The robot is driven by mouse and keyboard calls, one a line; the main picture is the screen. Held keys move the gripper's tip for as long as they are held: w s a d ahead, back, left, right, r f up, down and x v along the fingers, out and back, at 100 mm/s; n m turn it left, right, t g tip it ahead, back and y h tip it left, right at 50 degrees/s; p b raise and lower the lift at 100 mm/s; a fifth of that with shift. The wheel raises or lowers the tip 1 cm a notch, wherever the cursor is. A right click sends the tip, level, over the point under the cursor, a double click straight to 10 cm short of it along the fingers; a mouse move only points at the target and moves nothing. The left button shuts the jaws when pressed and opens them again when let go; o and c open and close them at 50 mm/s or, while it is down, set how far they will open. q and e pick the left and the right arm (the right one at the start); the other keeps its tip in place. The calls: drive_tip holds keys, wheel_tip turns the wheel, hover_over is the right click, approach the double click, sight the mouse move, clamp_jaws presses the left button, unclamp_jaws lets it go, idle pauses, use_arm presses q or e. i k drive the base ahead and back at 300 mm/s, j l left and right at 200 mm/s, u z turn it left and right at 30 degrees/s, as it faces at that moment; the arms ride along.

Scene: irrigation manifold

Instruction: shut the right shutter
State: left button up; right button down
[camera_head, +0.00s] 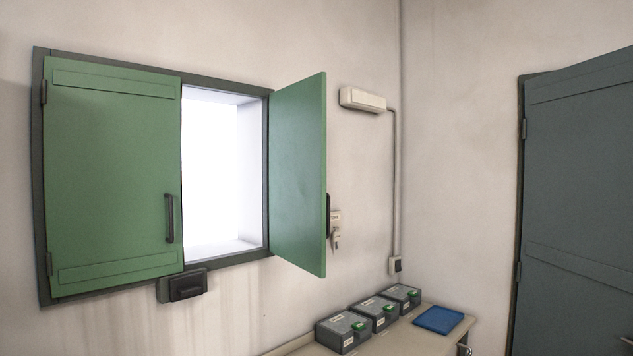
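The right shutter (298,175) is a green panel hinged on the right side of the dark window frame (266,175). It stands swung out from the wall, open, and bright light shows through the right half of the opening. A dark handle shows at its outer edge, mostly hidden behind the panel. The left shutter (112,175) is green and lies closed in the frame, with a dark vertical handle (170,218) near its right edge. Neither of my grippers is in view.
A bench (408,339) below right carries several grey boxes with green latches (343,330) and a blue pad (438,320). A dark box (187,287) sits on the wall under the window. A wall lamp (362,99) and a grey door (580,200) are at right.

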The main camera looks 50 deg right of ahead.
sight(299, 202)
drive_tip(key=k+l, duration=0.1)
drive_tip(key=l, duration=1.2)
drive_tip(key=k+l+z, duration=0.1)
drive_tip(key=l, duration=1.2)
drive_tip(key=k+l, duration=0.1)
drive_tip(key=l, duration=1.15)
